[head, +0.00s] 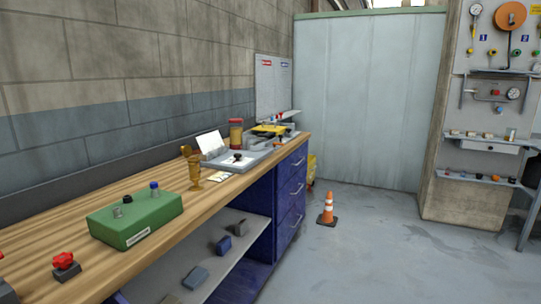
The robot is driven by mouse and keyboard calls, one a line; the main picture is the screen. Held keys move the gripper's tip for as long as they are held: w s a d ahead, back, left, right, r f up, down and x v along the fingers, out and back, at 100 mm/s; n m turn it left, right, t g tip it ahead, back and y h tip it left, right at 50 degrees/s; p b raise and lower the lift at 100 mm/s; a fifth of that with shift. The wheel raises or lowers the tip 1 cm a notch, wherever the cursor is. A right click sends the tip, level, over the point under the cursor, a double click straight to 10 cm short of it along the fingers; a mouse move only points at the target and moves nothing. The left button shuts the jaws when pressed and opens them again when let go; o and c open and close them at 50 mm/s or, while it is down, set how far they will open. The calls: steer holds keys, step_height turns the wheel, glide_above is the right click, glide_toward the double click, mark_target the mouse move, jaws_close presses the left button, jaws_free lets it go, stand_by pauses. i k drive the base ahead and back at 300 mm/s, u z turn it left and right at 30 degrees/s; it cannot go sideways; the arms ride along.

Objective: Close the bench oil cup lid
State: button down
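A small amber-brown cup (195,174) stands on the wooden bench (215,195) near its front edge, and looks like the oil cup. A rounded brown piece (186,150) shows at its upper left and looks like its lid, tilted up off the opening. The cup is small in the head view, so the hinge cannot be made out. My gripper is not in view.
A green box (137,220) with knobs and a red-knobbed valve (65,265) sit nearer on the bench. Behind the cup are a grey plate (238,161) and a red-brown canister (236,134). An orange cone (327,210) stands on open floor right of the bench.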

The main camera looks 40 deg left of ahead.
mark_target(186, 150)
steer(key=u, duration=0.4)
steer(key=i, duration=1.95)
steer(key=u, duration=1.3)
steer(key=i, duration=1.15)
steer(key=u, duration=1)
